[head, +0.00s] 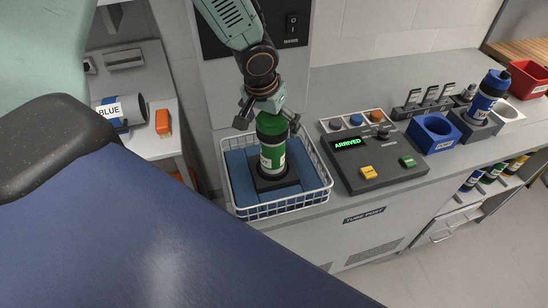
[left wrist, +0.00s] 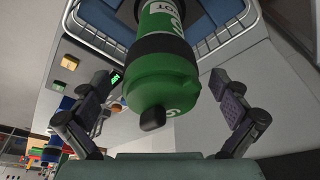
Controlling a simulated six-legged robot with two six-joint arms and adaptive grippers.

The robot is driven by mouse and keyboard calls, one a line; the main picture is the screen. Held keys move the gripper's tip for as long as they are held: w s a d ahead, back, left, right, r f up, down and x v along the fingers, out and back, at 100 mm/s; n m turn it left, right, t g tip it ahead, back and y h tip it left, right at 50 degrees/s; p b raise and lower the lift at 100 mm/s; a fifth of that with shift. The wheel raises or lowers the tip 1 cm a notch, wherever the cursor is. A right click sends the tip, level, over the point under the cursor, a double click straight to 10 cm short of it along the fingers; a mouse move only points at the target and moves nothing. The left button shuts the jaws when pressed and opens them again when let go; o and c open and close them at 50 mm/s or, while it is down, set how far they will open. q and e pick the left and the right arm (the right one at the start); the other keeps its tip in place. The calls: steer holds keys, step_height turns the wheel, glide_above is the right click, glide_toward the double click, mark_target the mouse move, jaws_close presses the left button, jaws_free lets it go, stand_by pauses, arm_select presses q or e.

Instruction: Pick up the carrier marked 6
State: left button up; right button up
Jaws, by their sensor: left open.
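The green carrier (head: 271,150) stands upright in a black seat on the blue padding of a white wire basket (head: 283,208). In the left wrist view the green carrier (left wrist: 163,75) shows its black knob and a pale mark like a 6 on its end; its white label is partly cut off. My left gripper (head: 268,122) is above the basket, its fingers spread on either side of the carrier's upper part. In the left wrist view my left gripper (left wrist: 160,88) is open, with gaps between both fingers and the carrier. My right gripper is not in view.
A control box (head: 372,160) with a lit ARRIVED display stands right of the basket. Further right are a blue holder (head: 433,133), a blue-and-white carrier (head: 487,92) and a red bin (head: 527,80). A carrier labelled BLUE (head: 115,108) lies on the left counter.

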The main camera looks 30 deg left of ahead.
arm_select(q)
steer(key=shift+x, duration=0.8)
steer(key=shift+a+f, duration=0.2)
steer(key=shift+f, duration=0.25)
steer(key=shift+d+r, duration=0.15)
steer(key=shift+d, duration=0.15)
steer(key=c, duration=0.5)
steer(key=shift+a, duration=0.25)
steer(key=c, duration=0.6)
steer(key=shift+d, duration=0.15)
steer(key=c, duration=0.8)
